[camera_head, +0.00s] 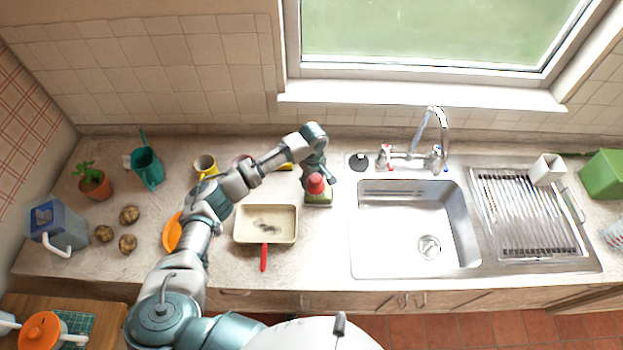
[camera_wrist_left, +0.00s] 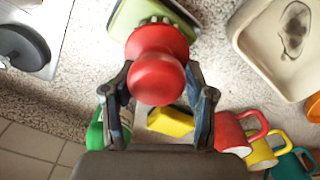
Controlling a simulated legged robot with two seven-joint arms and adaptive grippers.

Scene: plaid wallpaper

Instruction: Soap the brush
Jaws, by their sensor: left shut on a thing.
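I cannot tell whether bristles and holder touch. My right gripper is not in view.
A dirty pan (camera_head: 283,224) with a red handle lies left of the holder. The sink (camera_head: 395,240) and tap (camera_head: 437,140) are to the right, near a black plug (camera_head: 359,162). Behind the gripper are a yellow sponge (camera_wrist_left: 170,122) and several mugs (camera_wrist_left: 232,132).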

